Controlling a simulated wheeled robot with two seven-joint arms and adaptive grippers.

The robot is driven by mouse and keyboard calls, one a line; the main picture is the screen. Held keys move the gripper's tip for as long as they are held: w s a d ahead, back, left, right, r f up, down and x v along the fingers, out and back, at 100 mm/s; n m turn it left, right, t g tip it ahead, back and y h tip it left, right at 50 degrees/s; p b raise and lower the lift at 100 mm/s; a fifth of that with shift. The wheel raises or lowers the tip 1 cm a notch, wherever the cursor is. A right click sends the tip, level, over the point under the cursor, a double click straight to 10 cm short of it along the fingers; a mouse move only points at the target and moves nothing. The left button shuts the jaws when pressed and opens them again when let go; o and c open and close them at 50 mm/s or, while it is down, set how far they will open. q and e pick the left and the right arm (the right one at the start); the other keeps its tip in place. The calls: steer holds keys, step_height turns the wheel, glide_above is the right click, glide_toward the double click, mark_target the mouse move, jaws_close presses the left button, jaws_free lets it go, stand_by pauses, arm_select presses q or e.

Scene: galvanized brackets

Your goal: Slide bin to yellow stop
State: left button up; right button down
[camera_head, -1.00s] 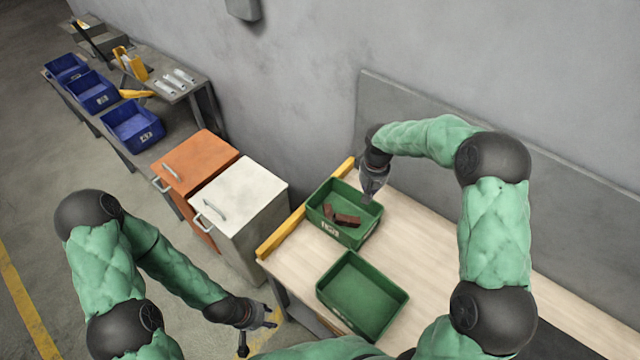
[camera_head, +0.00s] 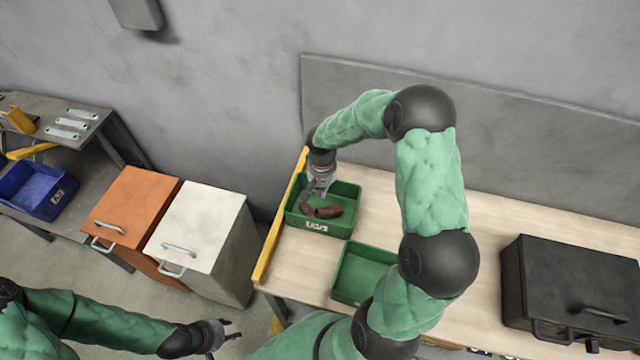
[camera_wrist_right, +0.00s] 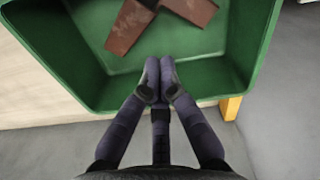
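The green bin (camera_head: 320,224) with a pale label stands at the left end of the wooden table, brown brackets (camera_head: 328,212) inside. The yellow stop (camera_head: 278,225) runs along the table's left edge beside it; I see no clear gap between them. My right gripper (camera_head: 320,190) is at the bin's far wall. In the right wrist view its fingers (camera_wrist_right: 160,72) are drawn together, crossing the rim of the bin (camera_wrist_right: 85,105); no wall shows clearly pinched between them. My left gripper (camera_head: 222,332) is open and empty, away from the table, at lower left.
A second, empty green bin (camera_head: 360,275) stands nearer, partly behind my right arm. A black case (camera_head: 570,290) is at the right. Orange (camera_head: 130,208) and white (camera_head: 198,228) cabinets stand left of the table. The wall panel (camera_head: 500,135) backs the table.

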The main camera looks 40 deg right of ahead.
glide_above(321, 201)
steer(key=s+a, duration=0.1)
steer(key=s, duration=0.1)
step_height(321, 201, down, 5)
steer(key=shift+r+b, duration=0.15)
steer(key=shift+b, duration=0.3)
steer(key=shift+w+d+r, duration=0.1)
steer(key=shift+w+d, duration=0.15)
steer(key=shift+w, duration=0.3)
steer(key=shift+w+d, duration=0.25)
steer(key=shift+w, duration=0.25)
steer(key=shift+w+d+r, duration=0.1)
steer(key=shift+w+d, duration=0.25)
steer(key=shift+w, duration=0.2)
steer(key=shift+w+d, duration=0.55)
steer(key=shift+w, duration=0.35)
steer(key=shift+s+b, duration=0.15)
steer(key=shift+b, duration=0.15)
